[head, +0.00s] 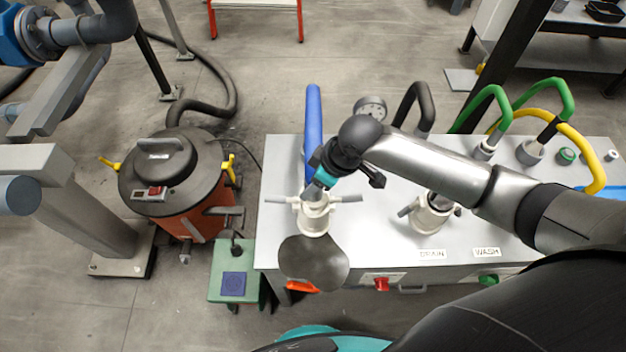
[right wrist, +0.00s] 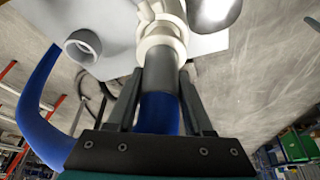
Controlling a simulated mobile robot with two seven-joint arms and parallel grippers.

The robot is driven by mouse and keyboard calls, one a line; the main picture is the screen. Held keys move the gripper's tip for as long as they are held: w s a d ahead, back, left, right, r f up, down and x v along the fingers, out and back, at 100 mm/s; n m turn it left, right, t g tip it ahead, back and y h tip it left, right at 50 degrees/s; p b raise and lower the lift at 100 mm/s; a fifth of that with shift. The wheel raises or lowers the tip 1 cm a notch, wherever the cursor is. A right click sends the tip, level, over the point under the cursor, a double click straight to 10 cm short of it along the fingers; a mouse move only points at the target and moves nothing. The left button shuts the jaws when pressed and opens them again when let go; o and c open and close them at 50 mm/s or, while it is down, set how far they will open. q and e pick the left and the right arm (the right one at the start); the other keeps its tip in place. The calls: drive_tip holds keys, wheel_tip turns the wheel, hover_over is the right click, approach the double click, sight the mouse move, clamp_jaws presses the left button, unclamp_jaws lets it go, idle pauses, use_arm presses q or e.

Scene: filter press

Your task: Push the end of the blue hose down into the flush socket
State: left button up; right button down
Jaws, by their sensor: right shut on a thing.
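The blue hose (head: 313,120) rises from the left part of the metal bench and bends down to its grey end (right wrist: 158,72). My right gripper (head: 322,180) is shut on the hose close to that end, with a finger on each side in the right wrist view (right wrist: 158,90). The cream socket (head: 314,218) at the bench's left, with its two side levers spread out, is directly below the gripper. I take it as the flush socket; no label for it is visible. The grey end lines up with the socket's mouth (right wrist: 160,42); how deep it sits is unclear. My left gripper is not visible.
Black, green and yellow hoses (head: 575,140) stand to the right. A red drum (head: 185,215) is on the floor at left.

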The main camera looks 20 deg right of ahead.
drive_tip(key=shift+f+b, duration=0.4)
drive_tip(key=shift+f, duration=0.55)
drive_tip(key=shift+c, duration=1.1)
unclamp_jaws()
drive_tip(key=p+v, duration=0.3)
drive_tip(key=v, duration=1.2)
drive_tip(key=shift+r, duration=0.15)
